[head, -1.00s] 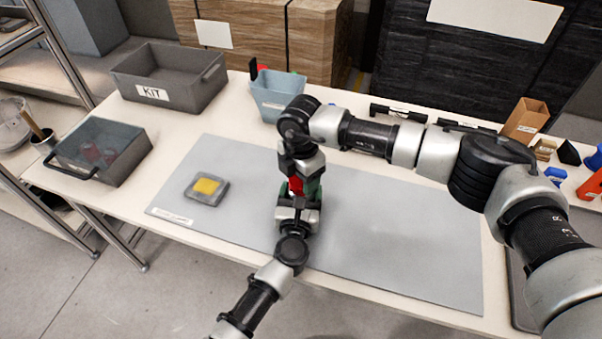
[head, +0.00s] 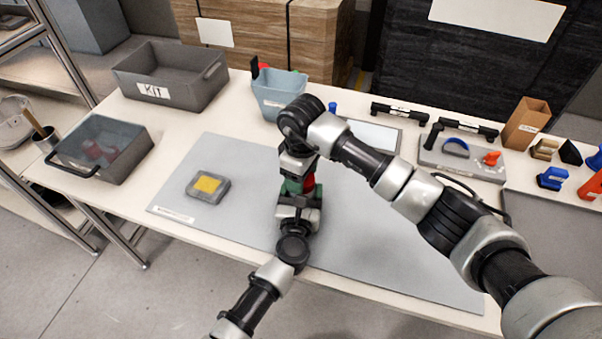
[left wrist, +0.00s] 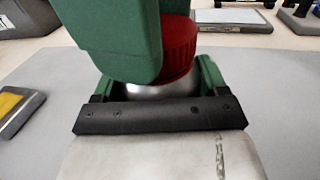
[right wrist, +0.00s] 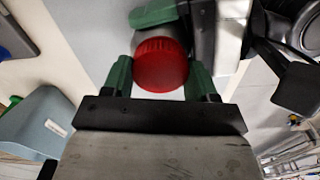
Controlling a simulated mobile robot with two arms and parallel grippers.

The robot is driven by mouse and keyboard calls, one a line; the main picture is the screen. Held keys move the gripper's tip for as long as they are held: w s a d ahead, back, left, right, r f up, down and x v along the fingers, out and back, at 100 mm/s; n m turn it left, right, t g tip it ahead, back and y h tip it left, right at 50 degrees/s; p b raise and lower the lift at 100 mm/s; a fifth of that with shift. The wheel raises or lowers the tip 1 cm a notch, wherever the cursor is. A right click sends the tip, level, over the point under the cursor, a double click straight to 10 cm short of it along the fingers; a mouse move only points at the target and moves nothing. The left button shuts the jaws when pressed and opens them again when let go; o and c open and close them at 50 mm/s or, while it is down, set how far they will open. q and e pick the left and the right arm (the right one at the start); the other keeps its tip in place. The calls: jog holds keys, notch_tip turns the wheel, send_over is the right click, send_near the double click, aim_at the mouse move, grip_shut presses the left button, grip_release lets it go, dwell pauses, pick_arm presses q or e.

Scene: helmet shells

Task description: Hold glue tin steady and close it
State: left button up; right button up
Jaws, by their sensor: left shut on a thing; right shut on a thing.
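The glue tin has a silver body (left wrist: 160,88) and a ribbed red lid (left wrist: 178,48). The lid sits at the top of the body; whether it is fully seated I cannot tell. My left gripper (left wrist: 158,82) is shut around the tin body, its green fingers on either side. My right gripper (right wrist: 160,78) is shut on the red lid (right wrist: 160,66) from above. In the head view the red lid (head: 308,184) shows between the two grippers, above the grey mat (head: 390,240); the body is mostly hidden there.
A grey block with a yellow top (head: 207,185) lies left on the mat. A tray with tools (head: 462,160) stands back right. The mat's right side is clear.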

jog(key=shift+a+r, duration=0.1)
jog(key=o, duration=0.9)
jog(key=shift+r, duration=2.2)
jog(key=shift+c, duration=0.5)
